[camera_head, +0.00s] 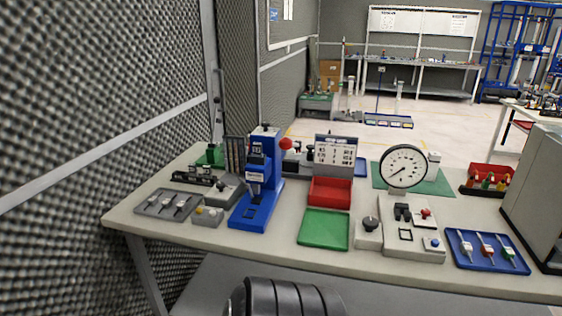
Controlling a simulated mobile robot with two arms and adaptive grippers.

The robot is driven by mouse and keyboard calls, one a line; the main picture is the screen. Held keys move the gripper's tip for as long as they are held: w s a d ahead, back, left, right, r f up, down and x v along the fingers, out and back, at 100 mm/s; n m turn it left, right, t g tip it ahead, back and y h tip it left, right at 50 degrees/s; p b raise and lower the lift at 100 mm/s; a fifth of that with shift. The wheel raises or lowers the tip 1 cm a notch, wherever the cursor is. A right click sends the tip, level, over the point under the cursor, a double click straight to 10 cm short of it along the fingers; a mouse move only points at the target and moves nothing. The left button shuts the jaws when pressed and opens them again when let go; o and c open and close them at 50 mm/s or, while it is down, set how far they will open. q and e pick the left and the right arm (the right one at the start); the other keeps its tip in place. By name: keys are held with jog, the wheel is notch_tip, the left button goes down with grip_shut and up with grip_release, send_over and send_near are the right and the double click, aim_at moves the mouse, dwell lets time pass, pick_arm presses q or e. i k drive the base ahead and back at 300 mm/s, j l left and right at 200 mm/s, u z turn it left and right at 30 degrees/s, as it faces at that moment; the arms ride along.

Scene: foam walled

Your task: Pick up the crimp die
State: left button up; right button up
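I cannot tell for sure which small part is the crimp die. A blue press (258,185) with a red knob stands upright on the bench (285,258), left of centre. A dark, blocky part (194,175) lies behind and left of the press. A grey tray (150,206) with several small metal-and-dark pieces is at the bench's left end. A small black part (402,212) sits on a light grey fixture (418,245) right of centre. Neither gripper shows; a black ribbed piece at the bottom edge seems to be part of my own body.
A green tray (323,229) and red bin (330,193) stand in the middle. A dial gauge (404,167), a blue tray with screwdriver-like tools (485,251) and a grey cabinet (540,190) are to the right. Foam walls (90,90) close the left side.

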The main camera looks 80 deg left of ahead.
aim_at(258, 146)
jog(key=u, duration=3.2)
